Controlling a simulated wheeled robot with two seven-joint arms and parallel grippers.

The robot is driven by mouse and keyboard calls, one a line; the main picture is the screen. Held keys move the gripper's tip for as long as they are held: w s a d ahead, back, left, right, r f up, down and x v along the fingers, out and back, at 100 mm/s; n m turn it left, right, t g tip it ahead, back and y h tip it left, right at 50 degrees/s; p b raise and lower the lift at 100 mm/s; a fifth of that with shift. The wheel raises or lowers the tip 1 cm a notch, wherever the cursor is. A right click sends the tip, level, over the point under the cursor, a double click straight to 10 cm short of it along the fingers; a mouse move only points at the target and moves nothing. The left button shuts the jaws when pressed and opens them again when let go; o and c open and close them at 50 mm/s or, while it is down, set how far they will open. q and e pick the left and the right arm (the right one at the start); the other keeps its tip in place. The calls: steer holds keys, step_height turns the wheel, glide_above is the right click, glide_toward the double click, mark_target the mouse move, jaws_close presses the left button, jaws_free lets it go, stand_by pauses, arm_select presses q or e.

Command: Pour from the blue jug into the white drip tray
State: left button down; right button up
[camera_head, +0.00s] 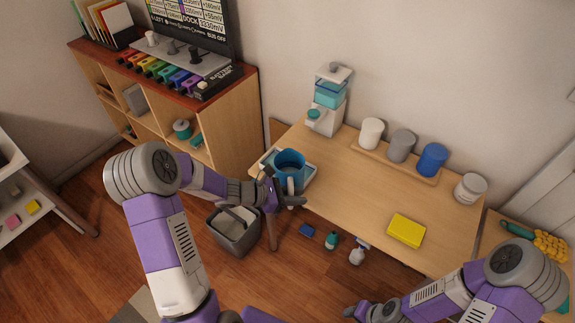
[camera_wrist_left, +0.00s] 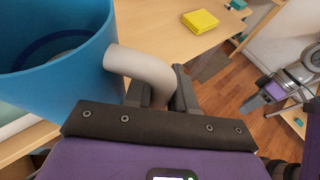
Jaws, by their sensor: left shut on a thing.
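The blue jug (camera_head: 291,160) is at the left end of the wooden table, roughly upright, with its open top showing. The white drip tray (camera_head: 309,179) lies around and below the jug in the head view, partly hidden by it. I cannot tell whether the jug touches it. My left gripper (camera_head: 286,196) is shut on the jug's pale handle. In the left wrist view, the handle (camera_wrist_left: 140,63) runs between the dark fingers, beside the blue jug (camera_wrist_left: 60,65). The jug's contents cannot be made out. My right gripper (camera_head: 364,312) is low in the head view, away from the jug, its jaws unclear.
A white and teal dispenser (camera_head: 327,100) stands behind the jug. A wooden board (camera_head: 395,163) holds white, grey and blue canisters. A grey bin (camera_head: 234,229) and small bottles stand on the floor. The table's middle is clear.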

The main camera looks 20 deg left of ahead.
arm_select(q)
step_height(320, 180, up, 5)
steer(key=p, duration=0.3)
steer(key=shift+p, duration=0.3)
steer(key=shift+f, duration=0.1)
steer(key=s+f, duration=0.1)
steer(key=s+d+f, duration=0.1)
steer(key=shift+s, duration=0.4)
stand_by(0.4)
